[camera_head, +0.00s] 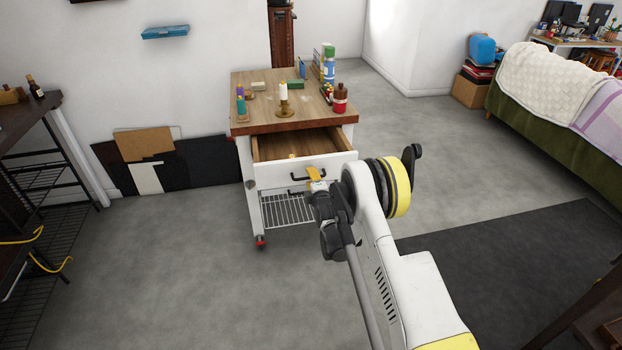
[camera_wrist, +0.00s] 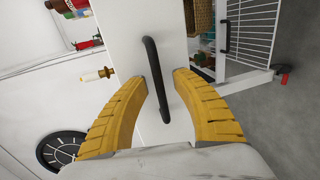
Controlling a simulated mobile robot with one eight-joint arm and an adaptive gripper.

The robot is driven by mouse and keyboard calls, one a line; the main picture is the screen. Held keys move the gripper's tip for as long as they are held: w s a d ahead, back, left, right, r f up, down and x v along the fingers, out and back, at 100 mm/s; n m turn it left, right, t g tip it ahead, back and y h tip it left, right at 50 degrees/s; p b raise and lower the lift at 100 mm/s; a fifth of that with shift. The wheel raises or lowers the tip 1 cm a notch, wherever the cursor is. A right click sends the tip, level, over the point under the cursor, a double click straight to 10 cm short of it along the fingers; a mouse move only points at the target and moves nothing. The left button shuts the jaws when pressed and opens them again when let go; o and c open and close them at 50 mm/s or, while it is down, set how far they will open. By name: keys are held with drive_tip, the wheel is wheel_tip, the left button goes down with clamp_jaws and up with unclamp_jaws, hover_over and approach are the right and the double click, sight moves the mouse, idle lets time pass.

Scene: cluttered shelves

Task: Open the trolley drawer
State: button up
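The trolley is a white cart with a wooden top (camera_head: 262,107), near the middle of the head view. Its upper drawer (camera_head: 272,178) is pulled out, with its bare wooden inside showing. The drawer's black bar handle (camera_head: 308,175) is on the white front. It also fills the middle of the wrist view, as a black handle (camera_wrist: 155,75). My gripper (camera_head: 315,174) is at the drawer front. In the wrist view, my yellow gripper fingers (camera_wrist: 160,80) are apart, one on each side of the handle, with gaps visible between them and the bar.
A lower black handle (camera_head: 296,191) and a wire rack (camera_head: 288,210) are below the drawer. A candle (camera_head: 283,94), bottles and small boxes stand on the top. Grey floor is clear left of the trolley; a bed (camera_head: 560,125) is right.

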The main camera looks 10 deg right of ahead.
drive_tip(key=shift+s, duration=0.1)
drive_tip(key=v, duration=0.7)
drive_tip(key=shift+s, duration=0.2)
drive_tip(key=shift+r, duration=0.1)
wheel_tip(320, 180, up, 13)
drive_tip(key=s+m+g, duration=0.2)
drive_tip(key=m, duration=0.2)
drive_tip(key=s+r+m+g, duration=0.2)
drive_tip(key=s+r+m, duration=0.3)
drive_tip(key=s+r, duration=0.6)
drive_tip(key=s+m+g, duration=0.4)
drive_tip(key=s+m, duration=0.5)
drive_tip(key=s, duration=2.2)
drive_tip(key=shift+s+a+g, duration=0.3)
drive_tip(key=shift+a, duration=0.05)
